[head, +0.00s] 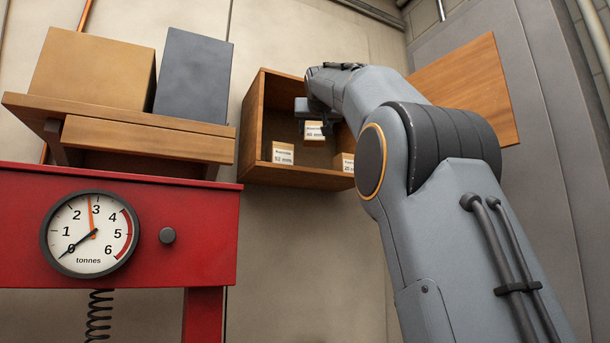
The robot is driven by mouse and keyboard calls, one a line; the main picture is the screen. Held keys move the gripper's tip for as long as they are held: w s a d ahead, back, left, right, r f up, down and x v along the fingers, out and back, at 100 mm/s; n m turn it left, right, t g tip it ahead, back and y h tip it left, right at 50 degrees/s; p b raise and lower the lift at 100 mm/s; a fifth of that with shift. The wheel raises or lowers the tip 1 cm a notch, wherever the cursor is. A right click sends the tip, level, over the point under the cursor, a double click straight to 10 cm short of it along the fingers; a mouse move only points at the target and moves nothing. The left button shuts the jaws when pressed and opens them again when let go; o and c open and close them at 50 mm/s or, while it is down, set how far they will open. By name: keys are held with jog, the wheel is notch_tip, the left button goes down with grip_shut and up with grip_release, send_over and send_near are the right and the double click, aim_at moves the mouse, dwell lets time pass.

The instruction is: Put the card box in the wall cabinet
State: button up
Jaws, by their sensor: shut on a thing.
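The wall cabinet (251,125) is a wooden box on the wall, open at the front, with its door (470,88) swung out to the right. My arm reaches up to it from the lower right. My gripper (312,120) is at the cabinet's opening, shut on a small card box (315,132) with a white label. The held card box appears raised above the cabinet floor. How far inside it is, I cannot tell. My arm hides the cabinet's upper right part and much of the gripper.
Two other labelled card boxes stand in the cabinet, one at left (283,153) and one at right (345,162), partly hidden. Left of the cabinet, a wooden shelf (150,138) bears a tan box (90,72) and a dark grey box (193,75). Below is a red press with a gauge (90,234).

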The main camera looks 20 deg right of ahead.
jog(key=shift+s+f+b, duration=0.15)
jog(key=shift+f+b, duration=0.3)
jog(key=shift+f, duration=4.25)
jog(key=shift+f, duration=0.1)
jog(key=o, duration=1.4)
jog(key=shift+s, duration=0.1)
jog(key=b+v, duration=0.5)
jog(key=v, duration=0.6)
jog(key=shift+s+a, duration=0.15)
jog(key=shift+s, duration=0.2)
